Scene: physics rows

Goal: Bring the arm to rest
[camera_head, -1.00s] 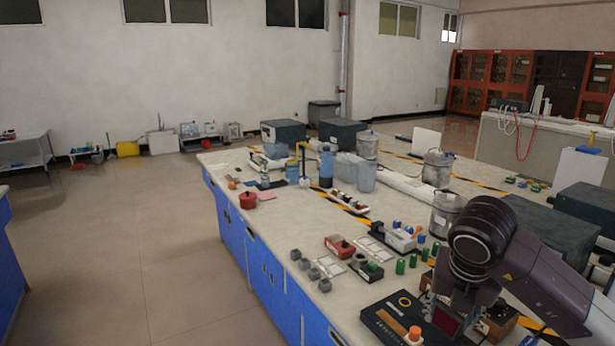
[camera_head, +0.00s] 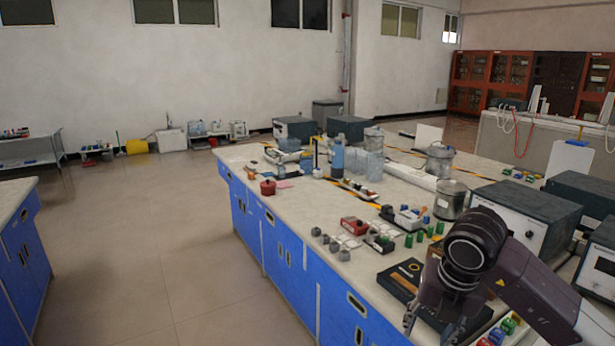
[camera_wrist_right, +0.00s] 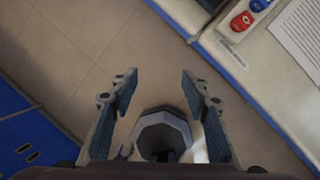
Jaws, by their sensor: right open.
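My right arm comes in from the right in the head view. Its dark gripper (camera_head: 432,325) hangs at the near edge of the blue-fronted bench (camera_head: 250,166), beside a black tray (camera_head: 396,285). In the right wrist view the two fingers of the right gripper (camera_wrist_right: 157,88) stand wide apart. Tiled floor shows between them, and no object is gripped. A grey faceted round part (camera_wrist_right: 163,132) shows low between the fingers; I cannot tell what it is. My left gripper is in neither view.
The bench holds a red box (camera_head: 354,225), several grey blocks, green pieces, a metal pot (camera_head: 451,200) and dark-topped instruments (camera_head: 525,215). Another blue bench (camera_head: 20,235) stands at the left. The floor (camera_head: 150,240) between the benches is clear.

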